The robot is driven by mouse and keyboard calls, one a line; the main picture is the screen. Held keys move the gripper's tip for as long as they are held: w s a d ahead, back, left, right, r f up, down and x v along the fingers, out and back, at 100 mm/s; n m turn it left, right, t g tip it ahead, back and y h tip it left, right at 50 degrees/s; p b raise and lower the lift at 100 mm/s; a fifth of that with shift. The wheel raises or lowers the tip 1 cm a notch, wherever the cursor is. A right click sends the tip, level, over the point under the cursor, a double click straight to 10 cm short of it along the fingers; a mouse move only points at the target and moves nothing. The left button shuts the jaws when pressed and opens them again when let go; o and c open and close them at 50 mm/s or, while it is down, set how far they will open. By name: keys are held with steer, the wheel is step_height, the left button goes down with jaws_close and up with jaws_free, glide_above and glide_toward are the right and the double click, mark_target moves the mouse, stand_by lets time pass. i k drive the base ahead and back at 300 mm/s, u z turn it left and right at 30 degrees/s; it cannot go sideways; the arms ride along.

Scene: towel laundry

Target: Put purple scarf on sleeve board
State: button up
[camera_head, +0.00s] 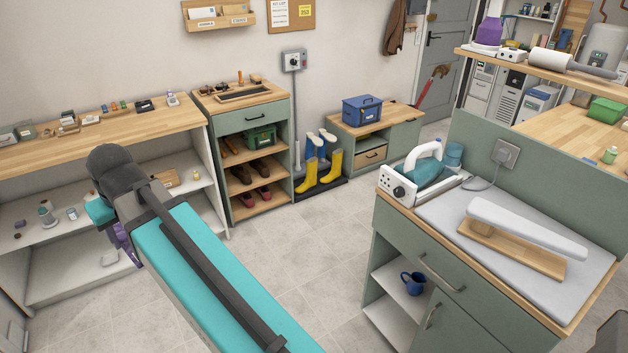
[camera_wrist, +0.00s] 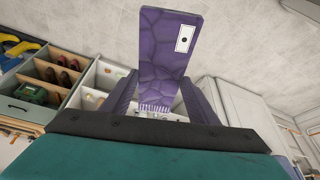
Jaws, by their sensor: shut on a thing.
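The purple scarf (camera_wrist: 165,45) shows in the wrist view as a folded strip with a cracked pattern, a white label with a black dot, and a pale fringe at its near end. My gripper (camera_wrist: 157,88) is shut on it, with a finger on either side. In the head view my gripper (camera_head: 124,245) is small and partly hidden behind my arm at the left; the scarf there is hard to tell from the fingers. The sleeve board (camera_head: 527,230), a white padded arm on a wooden base, stands empty on the right counter, far from my gripper.
The right counter has a grey pad (camera_head: 450,212), a teal iron (camera_head: 430,170) at its left end and a green back panel (camera_head: 545,175). A wooden-topped shelf (camera_head: 100,137) is at left. Yellow boots (camera_head: 330,170) stand by the wall. The tiled floor (camera_head: 300,250) between is clear.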

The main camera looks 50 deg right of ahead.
mark_target(519, 230)
steer(key=i, duration=1)
steer(key=z, duration=2)
steer(key=i, duration=0.6)
steer(key=u, duration=0.2)
